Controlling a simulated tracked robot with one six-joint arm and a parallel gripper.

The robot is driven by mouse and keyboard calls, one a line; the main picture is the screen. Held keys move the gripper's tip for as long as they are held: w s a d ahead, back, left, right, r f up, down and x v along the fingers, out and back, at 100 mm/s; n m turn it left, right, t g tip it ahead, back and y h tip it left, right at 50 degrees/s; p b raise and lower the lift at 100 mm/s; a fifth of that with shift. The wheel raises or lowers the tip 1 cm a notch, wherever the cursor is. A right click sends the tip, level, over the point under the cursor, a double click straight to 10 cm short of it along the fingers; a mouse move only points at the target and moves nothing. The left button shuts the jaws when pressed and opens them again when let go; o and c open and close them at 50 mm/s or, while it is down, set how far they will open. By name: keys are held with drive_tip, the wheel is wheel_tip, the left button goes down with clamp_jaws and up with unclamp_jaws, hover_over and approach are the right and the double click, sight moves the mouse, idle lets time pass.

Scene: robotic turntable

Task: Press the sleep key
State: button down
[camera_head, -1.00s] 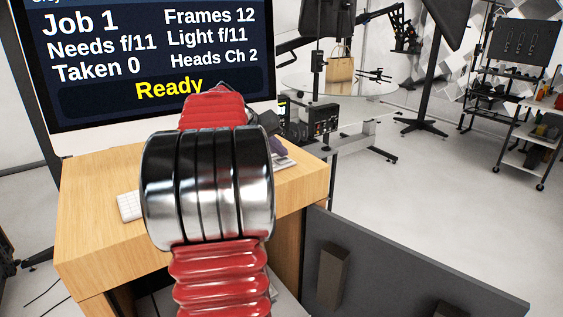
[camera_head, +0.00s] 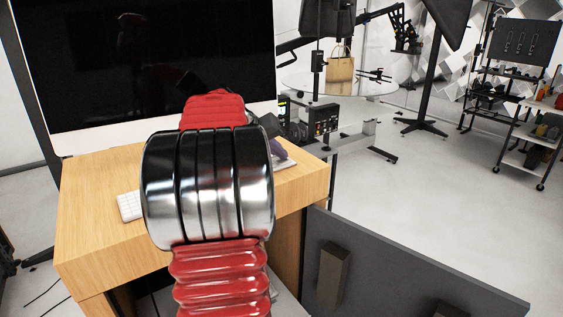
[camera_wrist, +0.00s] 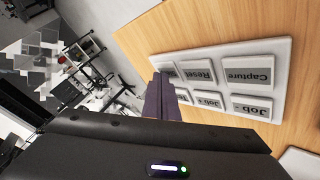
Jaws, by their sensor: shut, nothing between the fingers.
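In the wrist view a white keypad (camera_wrist: 284,68) lies on the wooden desk, with keys in two rows. The Capture key (camera_wrist: 247,72) and Reset key (camera_wrist: 196,70) are readable in one row. The row's end key (camera_wrist: 169,71) is partly covered by my fingers, and its label is not legible. My gripper (camera_wrist: 160,84) is shut and empty, its purple fingers reaching over that end of the keypad. Whether the tip touches the key I cannot tell. In the head view my arm hides most of the gripper. The monitor (camera_head: 90,65) there is black.
A white keyboard (camera_head: 129,206) lies on the desk (camera_head: 100,235), left of my arm. A dark panel (camera_head: 390,260) stands at the front right. Behind are a glass turntable with a tan handbag (camera_head: 340,68) and a shelf cart (camera_head: 530,150). Open floor lies between.

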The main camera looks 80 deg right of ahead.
sight(279, 162)
drive_tip(key=shift+r, duration=0.85)
wheel_tip(279, 162, up, 5)
idle(0.9)
idle(0.8)
drive_tip(key=shift+w+a, duration=0.1)
